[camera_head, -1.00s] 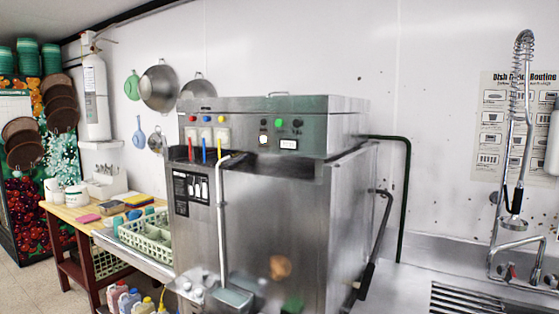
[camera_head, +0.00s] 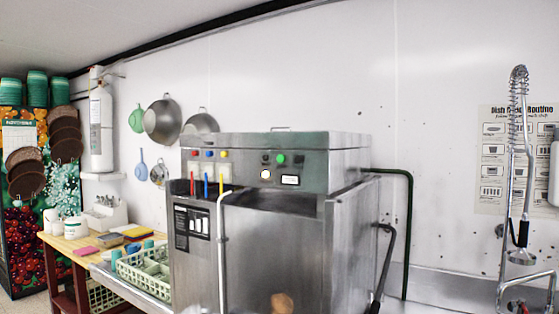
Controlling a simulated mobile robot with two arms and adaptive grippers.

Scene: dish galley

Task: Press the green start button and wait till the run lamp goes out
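The steel dish machine (camera_head: 260,245) stands in the middle of the head view. On the right half of its control panel (camera_head: 315,175) is the round green start button (camera_head: 281,159), with a small dark knob on each side of it. Below and left of the button, a round lamp (camera_head: 266,174) shows bright white, so it looks lit. A small white label or display (camera_head: 290,180) sits to its right. Nothing touches the button. Neither of my grippers is in view.
A wooden table (camera_head: 66,243) and dish rack (camera_head: 143,270) stand left, a spray tap (camera_head: 520,180) right.

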